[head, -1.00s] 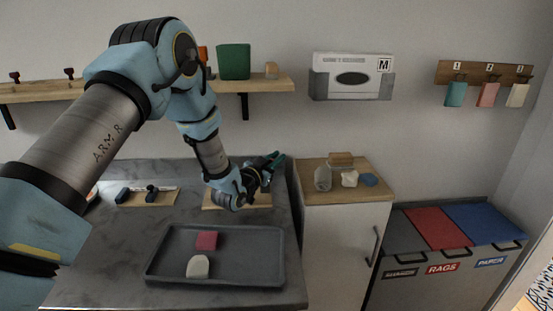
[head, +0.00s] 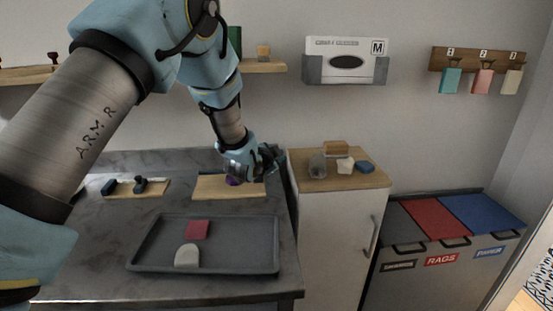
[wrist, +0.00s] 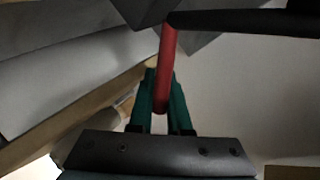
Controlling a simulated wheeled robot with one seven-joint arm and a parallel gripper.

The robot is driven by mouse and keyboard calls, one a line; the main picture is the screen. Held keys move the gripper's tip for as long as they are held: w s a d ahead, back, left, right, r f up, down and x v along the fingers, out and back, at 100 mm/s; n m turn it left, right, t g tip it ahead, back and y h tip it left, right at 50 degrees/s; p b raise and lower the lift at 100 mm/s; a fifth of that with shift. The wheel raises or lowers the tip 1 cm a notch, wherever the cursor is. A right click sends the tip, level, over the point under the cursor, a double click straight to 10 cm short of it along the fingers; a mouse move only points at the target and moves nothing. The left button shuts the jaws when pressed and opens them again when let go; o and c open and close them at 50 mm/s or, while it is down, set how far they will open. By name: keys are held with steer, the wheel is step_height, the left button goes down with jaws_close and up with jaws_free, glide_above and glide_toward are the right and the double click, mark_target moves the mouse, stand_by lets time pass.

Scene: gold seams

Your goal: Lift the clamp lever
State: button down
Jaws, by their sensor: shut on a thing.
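A red bar (wrist: 167,60), which looks like the clamp lever, runs down between the green fingers of my gripper (wrist: 161,98) in the wrist view. The fingers are shut on it. Its upper end meets a dark bar and a grey block. In the head view my gripper (head: 270,158) is over the right part of a wooden board (head: 212,187) at the back of the counter. The lever and most of the clamp are hidden there by my gripper and wrist. A small purple thing (head: 233,180) shows under my wrist.
A grey tray (head: 145,262) with a red block (head: 198,229) and a whitish piece (head: 187,255) lies in front. Another board (head: 155,190) with dark blue pieces is at left. A wood-topped cabinet (head: 315,182) with small items stands close on the right.

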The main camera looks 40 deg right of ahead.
steer(key=shift+s+d+f+m+t+y+b, duration=0.1)
steer(key=shift+f+m+t+y+b, duration=0.1)
steer(key=shift+f+m+y+b, duration=0.3)
steer(key=shift+s+d+f+m+t+y+b, duration=0.1)
steer(key=shift+f+m+t+y+b, duration=0.15)
steer(key=shift+f+m+y, duration=0.25)
steer(key=shift+f, duration=0.1)
steer(key=c, duration=0.9)
jaws_free()
steer(key=shift+o, duration=0.2)
steer(key=b+v, duration=0.2)
steer(key=v, duration=0.9)
steer(key=shift+w, duration=0.1)
